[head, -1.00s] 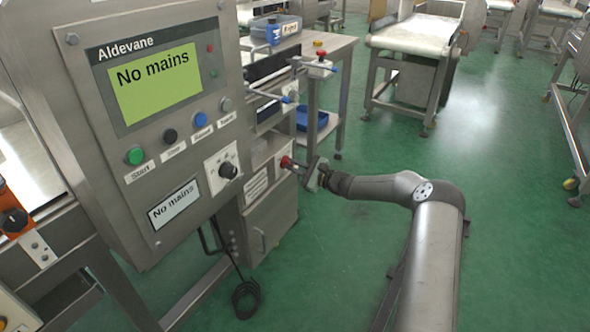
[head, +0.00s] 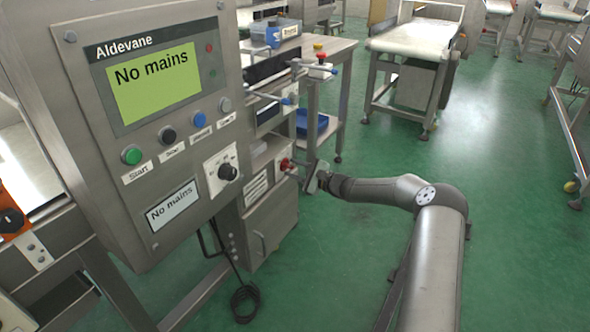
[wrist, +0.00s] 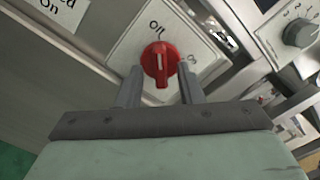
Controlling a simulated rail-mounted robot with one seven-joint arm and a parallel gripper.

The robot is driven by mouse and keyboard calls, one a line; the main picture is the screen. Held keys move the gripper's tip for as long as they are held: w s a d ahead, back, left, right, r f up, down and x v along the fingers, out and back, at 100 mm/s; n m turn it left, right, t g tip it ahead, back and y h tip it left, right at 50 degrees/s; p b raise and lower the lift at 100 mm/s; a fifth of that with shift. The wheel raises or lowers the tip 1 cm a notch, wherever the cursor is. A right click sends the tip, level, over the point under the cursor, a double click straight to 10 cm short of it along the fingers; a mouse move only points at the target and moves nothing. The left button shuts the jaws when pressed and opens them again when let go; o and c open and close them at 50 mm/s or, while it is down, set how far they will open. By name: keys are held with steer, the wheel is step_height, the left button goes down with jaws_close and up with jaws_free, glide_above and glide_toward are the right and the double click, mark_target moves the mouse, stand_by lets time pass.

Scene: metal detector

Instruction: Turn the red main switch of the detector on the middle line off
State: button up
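The red main switch (wrist: 161,62) is a round knob with a grip bar on a pale plate (wrist: 125,50). Its bar stands nearly upright in the wrist view, its white mark towards the upper label, which looks like "Off". The other label, at the right, looks like "On". The switch also shows in the head view (head: 286,164). My gripper (wrist: 160,70) is open, with one finger on each side of the knob in the wrist view and visible gaps. In the head view my gripper (head: 308,178) is a little apart from the switch. The detector's display (head: 155,84) reads "No mains".
A selector knob (wrist: 299,33) sits right of the switch plate. Bars and blue-tipped fittings (head: 289,98) stick out above the switch. A cabinet (head: 270,222) lies below it, and a black cable (head: 245,300) hangs nearby.

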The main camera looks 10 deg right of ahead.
steer(key=shift+s+d+r, duration=0.15)
steer(key=shift+s+d, duration=0.15)
steer(key=shift+d, duration=0.1)
steer(key=p+v, duration=0.4)
steer(key=v, duration=1.2)
steer(key=shift+s+p, duration=0.15)
steer(key=shift+p, duration=0.2)
steer(key=shift+d, duration=0.1)
